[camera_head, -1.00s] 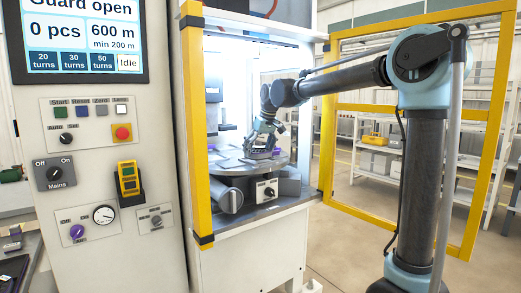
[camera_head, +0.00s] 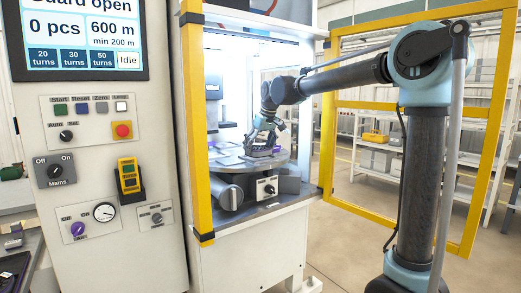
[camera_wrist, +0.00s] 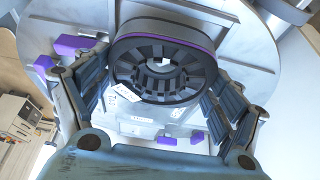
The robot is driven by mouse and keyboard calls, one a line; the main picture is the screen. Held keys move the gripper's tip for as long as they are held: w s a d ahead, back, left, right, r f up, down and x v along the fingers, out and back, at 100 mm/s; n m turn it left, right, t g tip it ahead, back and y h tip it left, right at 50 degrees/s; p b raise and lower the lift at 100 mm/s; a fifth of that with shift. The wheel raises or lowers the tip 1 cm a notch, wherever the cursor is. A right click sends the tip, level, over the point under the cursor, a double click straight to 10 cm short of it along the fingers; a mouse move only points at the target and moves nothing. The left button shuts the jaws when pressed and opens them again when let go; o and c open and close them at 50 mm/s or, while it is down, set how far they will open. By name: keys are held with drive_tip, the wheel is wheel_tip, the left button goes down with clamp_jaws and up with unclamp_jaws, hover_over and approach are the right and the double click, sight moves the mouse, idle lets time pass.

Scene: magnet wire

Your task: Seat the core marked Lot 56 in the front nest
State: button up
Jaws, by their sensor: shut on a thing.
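My gripper (camera_wrist: 158,72) is shut on a dark ring-shaped core (camera_wrist: 205,66), with a finger on each side of it. The core has slotted teeth inside and a purple band around its outside. A small white tag (camera_wrist: 127,91) hangs at its near side; its writing is too small to read. The core is over the round grey turntable (camera_wrist: 252,66), where purple blocks (camera_wrist: 75,43) show on both sides. I cannot tell whether the core touches a nest. In the head view, my gripper (camera_head: 262,143) is low over the turntable (camera_head: 225,160), and the core is hard to make out.
The yellow guard frame (camera_head: 196,120) stands left of the cell opening, and the open guard door (camera_head: 330,125) is to the right. The control panel (camera_head: 95,150) is at the left; its screen (camera_head: 82,40) reads "Guard open". Shelves (camera_head: 375,150) stand behind.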

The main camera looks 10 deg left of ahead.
drive_tip(key=shift+f, duration=0.15)
idle(0.3)
drive_tip(key=o, duration=1.6)
drive_tip(key=shift+v, duration=2.55)
drive_tip(key=v, duration=1.1)
drive_tip(key=shift+d+r, duration=0.15)
drive_tip(key=shift+r, duration=0.25)
